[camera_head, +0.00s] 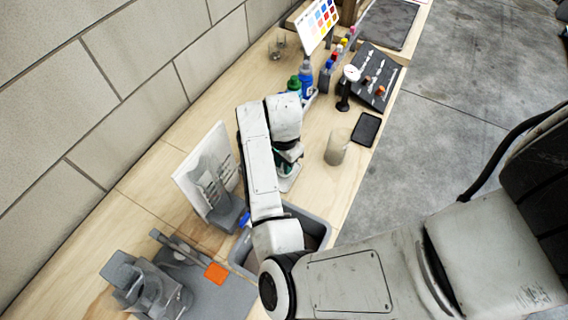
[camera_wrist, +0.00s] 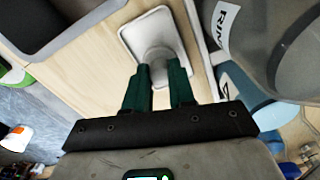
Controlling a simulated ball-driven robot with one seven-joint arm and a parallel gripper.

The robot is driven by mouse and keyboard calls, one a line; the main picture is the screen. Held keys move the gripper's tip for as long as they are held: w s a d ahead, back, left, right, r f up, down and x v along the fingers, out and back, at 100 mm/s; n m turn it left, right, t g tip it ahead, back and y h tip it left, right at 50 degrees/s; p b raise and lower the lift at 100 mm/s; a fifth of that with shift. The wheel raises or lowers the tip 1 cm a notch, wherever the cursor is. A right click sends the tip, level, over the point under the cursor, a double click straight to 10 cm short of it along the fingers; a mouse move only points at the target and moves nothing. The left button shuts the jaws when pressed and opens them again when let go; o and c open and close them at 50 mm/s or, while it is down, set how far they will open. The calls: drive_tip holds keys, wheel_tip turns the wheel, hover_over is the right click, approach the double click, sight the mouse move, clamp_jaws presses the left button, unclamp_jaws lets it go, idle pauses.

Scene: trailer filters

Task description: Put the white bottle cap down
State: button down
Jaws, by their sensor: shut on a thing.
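My gripper (camera_wrist: 160,78) points down at the bench with its green fingers shut on a small pale grey-white round piece, which looks like the white bottle cap (camera_wrist: 157,57). The cap is over a small white square dish (camera_wrist: 137,32) with rounded corners. I cannot tell whether the cap touches the dish. In the head view my gripper (camera_head: 288,160) is low over the bench, left of the translucent beaker; the cap is hidden there, and part of the white dish (camera_head: 289,183) shows below the fingers.
A beaker (camera_head: 337,148) stands close right of the gripper; its lettering shows in the wrist view (camera_wrist: 285,45). A grey bin (camera_head: 322,228) lies nearer, partly behind my arm. Blue (camera_head: 306,80) and green-capped bottles stand beyond. A black pad (camera_head: 366,129) lies near the bench edge.

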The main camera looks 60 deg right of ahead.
drive_tip(key=shift+f, duration=0.9)
drive_tip(key=shift+f, duration=0.15)
drive_tip(key=c, duration=0.9)
unclamp_jaws()
drive_tip(key=shift+c, duration=0.2)
